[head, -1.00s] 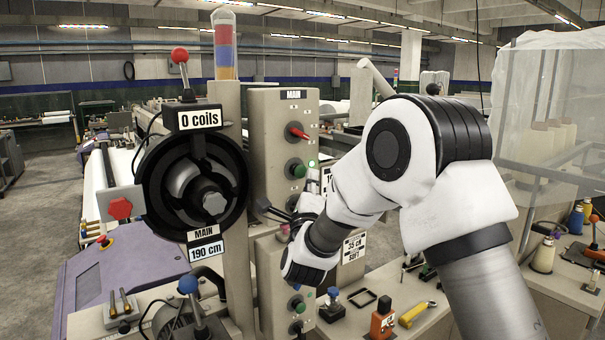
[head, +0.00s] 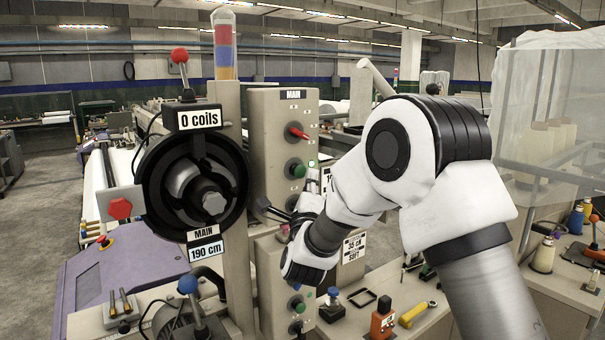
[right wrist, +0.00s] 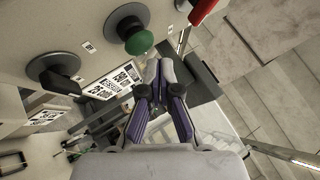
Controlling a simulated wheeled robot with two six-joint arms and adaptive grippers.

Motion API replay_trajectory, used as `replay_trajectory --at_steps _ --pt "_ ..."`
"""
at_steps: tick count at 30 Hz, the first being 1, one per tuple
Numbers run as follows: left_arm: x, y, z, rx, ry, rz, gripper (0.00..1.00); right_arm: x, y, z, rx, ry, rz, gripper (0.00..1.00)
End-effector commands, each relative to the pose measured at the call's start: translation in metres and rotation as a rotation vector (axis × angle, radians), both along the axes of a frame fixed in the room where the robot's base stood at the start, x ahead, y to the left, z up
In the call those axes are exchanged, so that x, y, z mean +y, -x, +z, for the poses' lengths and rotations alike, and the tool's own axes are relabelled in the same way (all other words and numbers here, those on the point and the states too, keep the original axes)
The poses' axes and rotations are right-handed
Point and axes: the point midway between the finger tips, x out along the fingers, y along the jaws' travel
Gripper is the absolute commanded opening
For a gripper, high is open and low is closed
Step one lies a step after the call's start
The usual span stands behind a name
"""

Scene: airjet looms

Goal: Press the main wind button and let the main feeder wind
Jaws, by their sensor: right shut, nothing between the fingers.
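The main feeder (head: 196,190) is a round black unit with a grey hub, labelled "0 coils", "MAIN" and "190 cm". Right of it in the head view stands the beige MAIN panel (head: 265,120). The panel carries a red switch (head: 298,132) and a green button (head: 297,168). My right gripper (head: 268,210) is below the green button, its fingers toward the feeder. In the right wrist view the fingers (right wrist: 160,70) are shut and empty, and the green button (right wrist: 133,36) sits just beyond and left of the tips, apart from them. My left gripper is out of view.
A black knob (right wrist: 55,76) sits left of the fingers in the wrist view. A blue-knobbed lever (head: 188,285) stands below the feeder.

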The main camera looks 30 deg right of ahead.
Motion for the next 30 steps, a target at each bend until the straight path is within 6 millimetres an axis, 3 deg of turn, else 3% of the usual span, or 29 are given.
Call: replay_trajectory --at_steps 30 --pt "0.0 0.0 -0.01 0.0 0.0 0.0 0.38 0.001 -0.009 0.0 0.0 0.0 0.0 0.0"
